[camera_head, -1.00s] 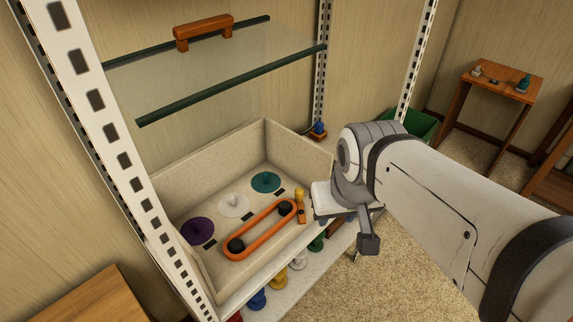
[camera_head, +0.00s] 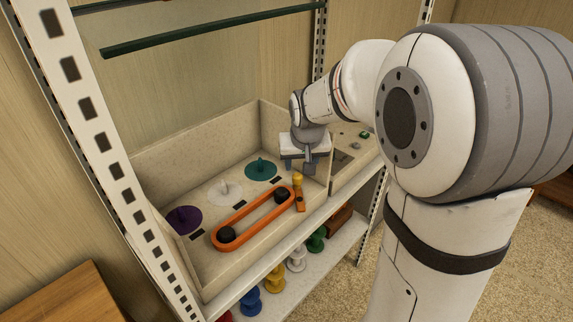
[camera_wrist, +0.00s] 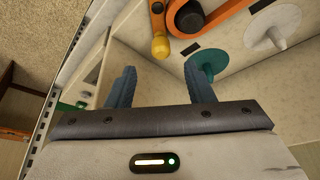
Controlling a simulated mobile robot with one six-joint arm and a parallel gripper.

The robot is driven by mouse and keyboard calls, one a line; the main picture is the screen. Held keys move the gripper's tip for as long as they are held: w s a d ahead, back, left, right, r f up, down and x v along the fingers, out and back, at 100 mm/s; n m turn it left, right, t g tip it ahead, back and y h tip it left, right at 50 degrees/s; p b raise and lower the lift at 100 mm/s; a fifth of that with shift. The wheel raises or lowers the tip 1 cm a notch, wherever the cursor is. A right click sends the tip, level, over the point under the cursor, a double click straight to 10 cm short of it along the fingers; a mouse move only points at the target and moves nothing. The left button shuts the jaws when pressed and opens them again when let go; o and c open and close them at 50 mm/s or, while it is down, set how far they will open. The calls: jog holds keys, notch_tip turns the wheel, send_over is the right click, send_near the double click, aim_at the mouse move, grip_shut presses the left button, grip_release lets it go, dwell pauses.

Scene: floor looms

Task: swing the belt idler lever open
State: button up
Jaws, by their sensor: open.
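The belt idler lever (camera_head: 299,194) is a short orange arm with a yellow knob, at the right end of the orange belt (camera_head: 252,220). The belt runs around two black pulleys in the beige tray (camera_head: 232,147). In the wrist view the lever's yellow knob (camera_wrist: 160,46) is at the top centre, beyond the fingertips and apart from them. My gripper (camera_head: 300,168) is above the tray's right part, just behind the lever. In the wrist view its two blue fingers (camera_wrist: 162,84) are spread with nothing between them.
Teal (camera_head: 261,170), white (camera_head: 226,191) and purple (camera_head: 184,220) discs with pegs stand behind the belt. The tray's walls and a white slotted post (camera_head: 93,130) bound the space. Several coloured spools, including a blue one (camera_head: 250,300), stand on the lower shelf.

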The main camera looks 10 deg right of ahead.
aim_at(298, 175)
jog(key=x, duration=0.9)
jog(key=shift+w+f, duration=0.15)
jog(key=shift+w, duration=0.35)
jog(key=shift+c, duration=0.6)
